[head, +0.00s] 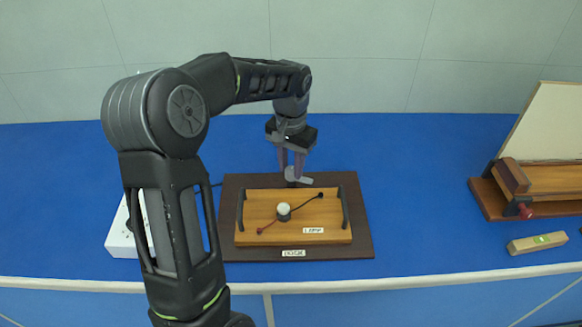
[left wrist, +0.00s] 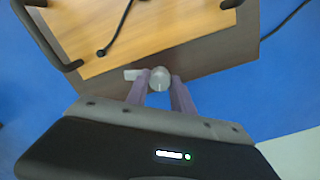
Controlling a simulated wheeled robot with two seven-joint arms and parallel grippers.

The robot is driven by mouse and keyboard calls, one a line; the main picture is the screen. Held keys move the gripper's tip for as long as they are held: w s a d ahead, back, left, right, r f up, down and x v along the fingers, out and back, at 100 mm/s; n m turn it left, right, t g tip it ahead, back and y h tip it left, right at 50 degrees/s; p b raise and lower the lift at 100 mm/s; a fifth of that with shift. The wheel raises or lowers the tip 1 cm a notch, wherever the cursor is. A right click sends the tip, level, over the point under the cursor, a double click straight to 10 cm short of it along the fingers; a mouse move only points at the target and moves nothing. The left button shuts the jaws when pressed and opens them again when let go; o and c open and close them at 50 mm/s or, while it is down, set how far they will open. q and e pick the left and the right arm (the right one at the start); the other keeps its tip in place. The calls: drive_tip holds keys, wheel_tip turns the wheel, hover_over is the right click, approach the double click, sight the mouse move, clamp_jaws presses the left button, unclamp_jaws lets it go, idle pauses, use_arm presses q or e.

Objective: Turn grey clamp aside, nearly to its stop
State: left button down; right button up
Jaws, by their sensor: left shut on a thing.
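The grey clamp (head: 298,178) sits at the back edge of the dark brown base (head: 230,225), behind the wooden board (head: 265,230). In the left wrist view the clamp shows as a round grey knob (left wrist: 160,78) with a short light tab pointing left. My left gripper (head: 292,172) reaches down over it, its purple fingers closed on the knob from both sides. The fingers partly hide the clamp in the head view. My right gripper is in neither view.
The board carries a white-topped knob (head: 284,211), black handles (head: 344,215) at its sides and a small label. A white box (head: 122,232) stands at left, partly behind my arm. At right are a wooden device (head: 550,180) and a wooden block (head: 537,243). Blue table between is clear.

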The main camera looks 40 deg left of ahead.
sight(291, 170)
use_arm(q)
drive_tip(key=shift+n, duration=2.3)
drive_tip(key=c, duration=1.1)
unclamp_jaws()
drive_tip(key=shift+r+b, duration=0.1)
drive_tip(key=shift+b, duration=0.2)
wheel_tip(291, 170, up, 8)
drive_tip(key=shift+f, duration=0.15)
drive_tip(key=shift+f, duration=0.1)
